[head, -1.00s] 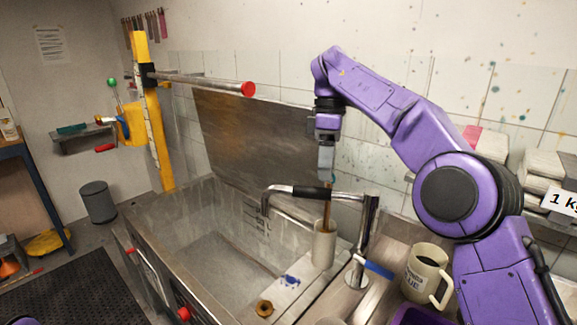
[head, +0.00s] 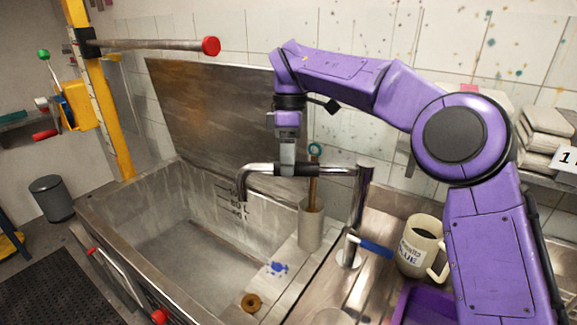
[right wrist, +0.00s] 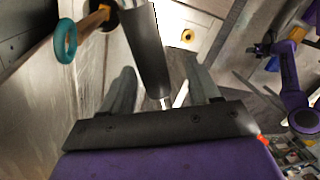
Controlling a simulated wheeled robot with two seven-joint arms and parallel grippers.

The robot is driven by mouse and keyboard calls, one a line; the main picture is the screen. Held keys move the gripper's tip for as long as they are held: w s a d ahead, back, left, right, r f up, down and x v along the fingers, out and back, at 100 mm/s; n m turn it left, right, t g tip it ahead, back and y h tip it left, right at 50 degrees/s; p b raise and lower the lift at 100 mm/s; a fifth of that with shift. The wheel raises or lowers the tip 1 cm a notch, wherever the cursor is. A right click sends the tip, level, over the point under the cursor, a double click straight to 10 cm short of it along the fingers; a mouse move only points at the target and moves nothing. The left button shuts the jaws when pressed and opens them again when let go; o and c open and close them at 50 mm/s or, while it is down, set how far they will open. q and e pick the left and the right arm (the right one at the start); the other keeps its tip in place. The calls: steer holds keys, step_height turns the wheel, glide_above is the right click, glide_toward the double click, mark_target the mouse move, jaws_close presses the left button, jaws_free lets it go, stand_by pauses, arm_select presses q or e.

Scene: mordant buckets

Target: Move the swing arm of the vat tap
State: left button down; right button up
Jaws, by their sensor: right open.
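The tap's swing arm (head: 258,167) is a chrome pipe with a down-turned spout over the vat (head: 190,199). It runs from the upright tap post (head: 358,205) and carries a black sleeve (head: 297,170). My right gripper (head: 288,158) points down at the sleeve, seen from the side. In the right wrist view the sleeve (right wrist: 146,50) lies between the two spread fingers of my right gripper (right wrist: 162,85). The jaws are open; contact with the sleeve cannot be told.
A grey cylinder (head: 311,230) holding a wooden stick with a teal ring (head: 315,150) stands close behind the swing arm. A blue lever (head: 374,246) and a cream mug (head: 421,250) are right of the vat. A red-tipped bar (head: 211,46) sticks out upper left.

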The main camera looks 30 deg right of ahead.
steer(key=shift+w+f, duration=0.9)
steer(key=shift+w, duration=0.2)
steer(key=shift+s+r, duration=0.25)
steer(key=shift+s, duration=0.15)
steer(key=shift+c, duration=1.2)
steer(key=shift+s+r, duration=0.15)
steer(key=shift+s, duration=0.15)
steer(key=c, duration=0.5)
jaws_close()
steer(key=shift+w, duration=0.2)
steer(key=shift+s, duration=0.1)
